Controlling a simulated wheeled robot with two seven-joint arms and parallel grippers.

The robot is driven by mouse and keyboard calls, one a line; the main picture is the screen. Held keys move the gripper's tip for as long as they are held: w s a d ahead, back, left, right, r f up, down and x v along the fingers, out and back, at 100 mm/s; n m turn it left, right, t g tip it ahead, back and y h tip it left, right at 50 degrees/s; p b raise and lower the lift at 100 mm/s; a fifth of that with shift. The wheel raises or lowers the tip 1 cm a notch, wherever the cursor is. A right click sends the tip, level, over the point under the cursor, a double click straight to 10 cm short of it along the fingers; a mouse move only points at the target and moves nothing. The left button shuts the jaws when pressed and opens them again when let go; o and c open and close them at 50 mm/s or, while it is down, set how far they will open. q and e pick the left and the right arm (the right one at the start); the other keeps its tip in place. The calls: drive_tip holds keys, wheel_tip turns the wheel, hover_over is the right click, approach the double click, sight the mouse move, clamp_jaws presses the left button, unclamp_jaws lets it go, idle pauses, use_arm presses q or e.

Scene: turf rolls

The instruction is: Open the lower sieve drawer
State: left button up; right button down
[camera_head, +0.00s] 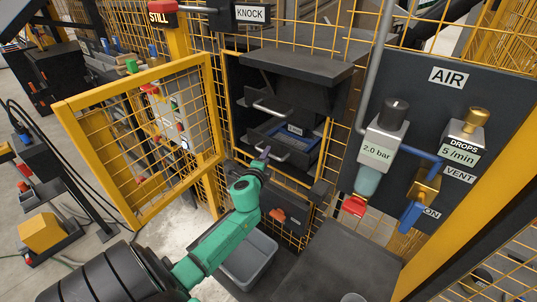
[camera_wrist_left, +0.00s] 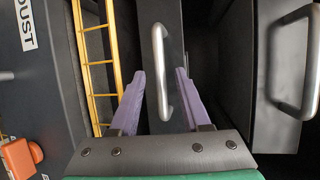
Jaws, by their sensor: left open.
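The lower sieve drawer (camera_head: 262,140) is in the dark cabinet in the head view, with a blue-edged sieve and a small label showing inside it. Its bar handle (camera_head: 276,152) also shows in the wrist view (camera_wrist_left: 157,45). My left gripper (camera_head: 262,156) is at this handle. In the wrist view its purple fingers (camera_wrist_left: 160,78) are open, one on each side of the handle, with gaps showing on both sides. The upper drawer handle (camera_head: 272,109) is above, and shows at the right in the wrist view (camera_wrist_left: 312,65). My right gripper is out of view.
An open yellow mesh gate (camera_head: 68,122) stands left of my arm. A grey bin (camera_head: 250,262) is below the cabinet. The AIR panel (camera_head: 465,100) with valves and a regulator is at the right. A "DUST" panel (camera_wrist_left: 40,70) shows left in the wrist view.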

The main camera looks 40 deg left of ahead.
use_arm(q)
drive_tip(key=x, duration=0.2)
drive_tip(key=shift+w+a+f, duration=0.1)
drive_tip(key=shift+w+a, duration=0.05)
drive_tip(key=shift+w, duration=0.1)
clamp_jaws()
idle(1.2)
